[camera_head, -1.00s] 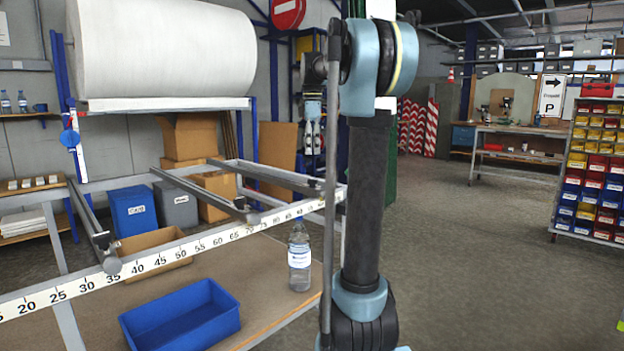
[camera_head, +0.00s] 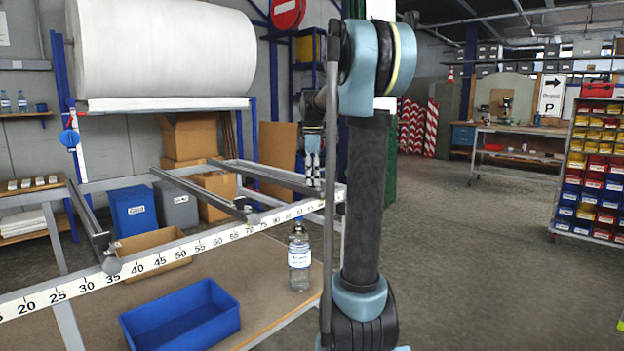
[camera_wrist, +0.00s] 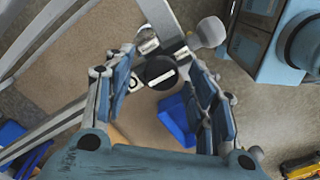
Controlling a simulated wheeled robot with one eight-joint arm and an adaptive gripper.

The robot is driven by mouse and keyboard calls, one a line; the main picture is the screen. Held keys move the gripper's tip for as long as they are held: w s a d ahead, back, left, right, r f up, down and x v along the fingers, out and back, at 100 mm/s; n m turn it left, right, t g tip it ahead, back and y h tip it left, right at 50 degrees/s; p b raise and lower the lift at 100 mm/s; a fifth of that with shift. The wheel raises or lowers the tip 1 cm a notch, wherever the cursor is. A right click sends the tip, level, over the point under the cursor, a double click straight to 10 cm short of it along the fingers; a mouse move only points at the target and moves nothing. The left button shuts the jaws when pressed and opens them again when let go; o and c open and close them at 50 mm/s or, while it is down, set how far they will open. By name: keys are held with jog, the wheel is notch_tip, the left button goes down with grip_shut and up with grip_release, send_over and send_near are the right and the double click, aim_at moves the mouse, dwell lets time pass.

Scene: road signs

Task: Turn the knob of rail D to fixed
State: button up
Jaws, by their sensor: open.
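In the wrist view a round black knob (camera_wrist: 160,72) with a pale bar across its face sits on a metal rail end. The bar looks tilted. My gripper (camera_wrist: 163,60) is open, one finger on each side of the knob and not visibly touching it. The knob cannot be made out there. I cannot read a rail letter or the knob's marks.
Two other rails, a middle one (camera_head: 200,193) and a left one (camera_head: 92,225), run to the ruler beam (camera_head: 190,248). A water bottle (camera_head: 299,258) and a blue bin (camera_head: 182,318) stand on the board below. Open floor lies to the right.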

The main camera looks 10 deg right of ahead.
jog(key=c, duration=1.1)
jog(key=m, duration=1.3)
jog(key=shift+m, duration=0.3)
jog(key=shift+w+m, duration=0.1)
jog(key=shift+m, duration=2)
